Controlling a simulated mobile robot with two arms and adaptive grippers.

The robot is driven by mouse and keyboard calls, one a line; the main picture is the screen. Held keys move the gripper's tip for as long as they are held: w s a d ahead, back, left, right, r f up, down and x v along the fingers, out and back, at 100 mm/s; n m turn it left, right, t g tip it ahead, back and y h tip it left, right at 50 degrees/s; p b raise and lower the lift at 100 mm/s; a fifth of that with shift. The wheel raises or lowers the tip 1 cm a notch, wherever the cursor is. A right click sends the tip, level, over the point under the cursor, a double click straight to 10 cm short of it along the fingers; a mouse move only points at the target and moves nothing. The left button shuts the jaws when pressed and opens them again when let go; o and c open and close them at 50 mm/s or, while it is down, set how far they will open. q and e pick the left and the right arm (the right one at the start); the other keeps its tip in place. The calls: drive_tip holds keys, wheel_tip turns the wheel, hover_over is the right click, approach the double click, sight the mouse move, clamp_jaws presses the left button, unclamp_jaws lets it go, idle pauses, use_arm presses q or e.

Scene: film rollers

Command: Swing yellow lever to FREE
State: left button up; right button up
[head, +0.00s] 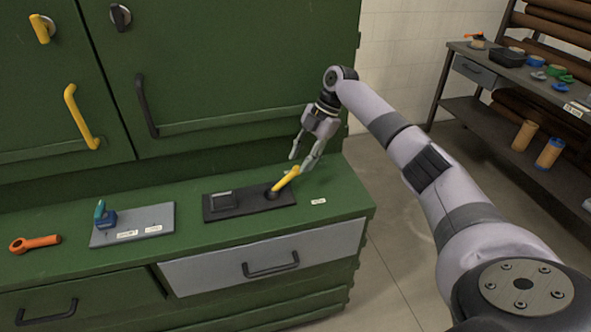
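The yellow lever (286,179) rises from a pivot on a dark base plate (237,204) on the green cabinet's ledge. It tilts up and to the right. My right gripper (303,163) is just above and beside the lever's upper end, fingers pointing down. Its two fingers are spread apart with nothing visible held between them. One finger is very close to the lever's tip; I cannot tell whether they touch. A small white label (318,202) lies right of the plate, its text too small to read. My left gripper is not in view.
On the ledge to the left are a grey plate (133,226) with a blue and teal clamp (104,216), and an orange tool (35,243). Green cabinet doors with handles (82,118) stand behind. A shelf with rolls and tools (515,70) is at the right, beyond open floor.

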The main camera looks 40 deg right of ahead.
drive_tip(key=v, duration=0.6)
drive_tip(key=shift+c, duration=0.5)
